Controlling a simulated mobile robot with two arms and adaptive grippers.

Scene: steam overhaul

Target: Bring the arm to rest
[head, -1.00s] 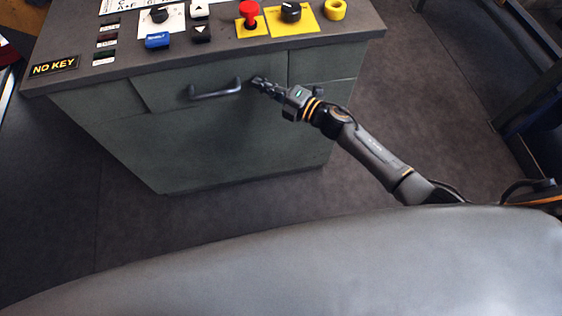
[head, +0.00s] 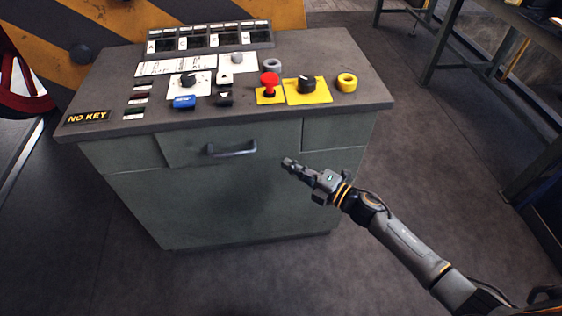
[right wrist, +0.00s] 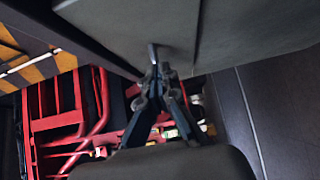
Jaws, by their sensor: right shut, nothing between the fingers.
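My right gripper (head: 287,162) is shut and empty in the head view. It is in front of the grey-green cabinet (head: 240,205), to the right of the drawer handle (head: 232,149) and apart from it. In the right wrist view its closed fingers (right wrist: 153,60) point toward the cabinet front (right wrist: 215,30). My right arm reaches in from the lower right of the head view. My left gripper is not in view.
The cabinet top holds a red button (head: 270,80), a black knob (head: 306,84), a yellow ring (head: 347,82), a blue switch (head: 184,102) and a NO KEY label (head: 87,117). A dark metal table frame (head: 440,45) stands at right. Red tubing (right wrist: 100,110) shows in the wrist view. Floor is clear right of the cabinet.

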